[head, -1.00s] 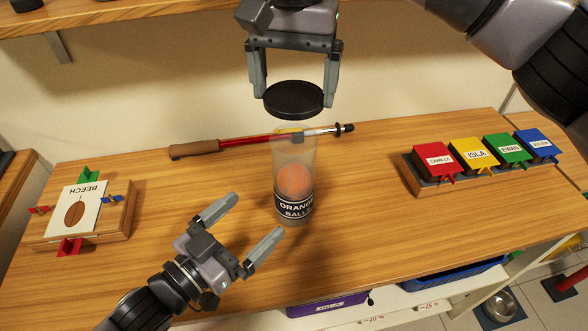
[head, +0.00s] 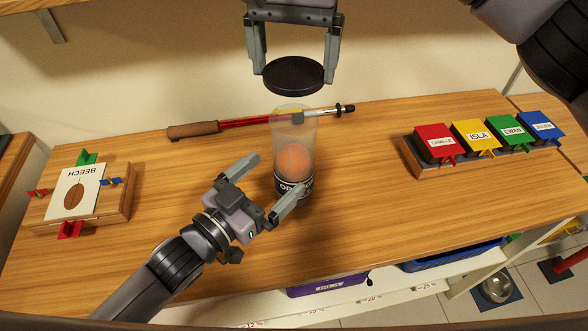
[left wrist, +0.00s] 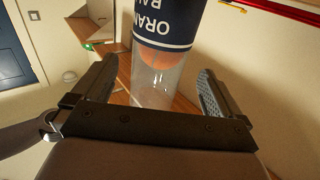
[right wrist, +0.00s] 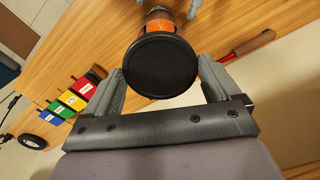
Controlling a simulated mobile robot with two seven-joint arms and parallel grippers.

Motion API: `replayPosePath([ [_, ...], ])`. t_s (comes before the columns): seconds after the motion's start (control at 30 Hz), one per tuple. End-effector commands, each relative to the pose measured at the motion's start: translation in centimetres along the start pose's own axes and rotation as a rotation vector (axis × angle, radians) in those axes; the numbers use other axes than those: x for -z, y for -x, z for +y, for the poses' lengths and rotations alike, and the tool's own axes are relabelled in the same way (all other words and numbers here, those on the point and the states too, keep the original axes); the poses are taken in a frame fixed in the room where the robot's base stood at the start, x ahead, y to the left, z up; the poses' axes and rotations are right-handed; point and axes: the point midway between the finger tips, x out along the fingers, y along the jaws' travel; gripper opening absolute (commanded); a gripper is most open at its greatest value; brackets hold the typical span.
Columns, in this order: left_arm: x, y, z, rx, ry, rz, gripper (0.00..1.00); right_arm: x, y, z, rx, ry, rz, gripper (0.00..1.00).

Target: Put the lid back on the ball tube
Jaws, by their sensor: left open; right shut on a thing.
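The clear ball tube (head: 294,125) stands upright on the wooden table with an orange ball (head: 294,161) inside and a dark label low down. My right gripper (head: 294,72) is shut on the black round lid (head: 295,76) and holds it flat, above and apart from the tube's open top. In the right wrist view the lid (right wrist: 159,65) sits between the fingers and hides most of the tube. My left gripper (head: 268,187) is open beside the tube's lower part, one finger in front of the label. In the left wrist view the tube (left wrist: 160,80) shows between the open fingers.
A red pole with a brown handle (head: 195,130) lies behind the tube. A wooden block with a BEECH card (head: 75,192) is at the left. A rack of coloured name boxes (head: 480,143) is at the right. The table's front middle is clear.

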Motion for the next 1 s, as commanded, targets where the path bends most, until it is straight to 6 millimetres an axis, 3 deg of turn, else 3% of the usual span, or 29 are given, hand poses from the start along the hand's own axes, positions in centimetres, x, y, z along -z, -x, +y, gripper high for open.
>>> replayPosePath([
  [0.2,0.1,-3.9,0.1,-0.001,-0.001,0.002,1.0,0.0,0.0,0.0,0.0,0.0,0.0,0.62],
  [0.4,0.0,-6.0,0.0,0.0,-0.001,0.0,1.0,0.0,0.0,0.0,0.0,0.0,0.0,0.62],
  [0.83,0.0,-6.7,0.1,-0.001,-0.001,-0.001,1.0,0.0,0.0,0.0,0.0,0.0,0.0,0.62],
  [0.87,0.0,-6.7,0.1,-0.001,-0.001,-0.001,0.94,0.0,0.0,0.0,0.0,0.0,0.0,0.62],
  [1.0,0.0,-6.7,0.1,-0.001,-0.001,-0.001,0.48,0.0,0.0,0.0,0.0,0.0,0.0,0.62],
])
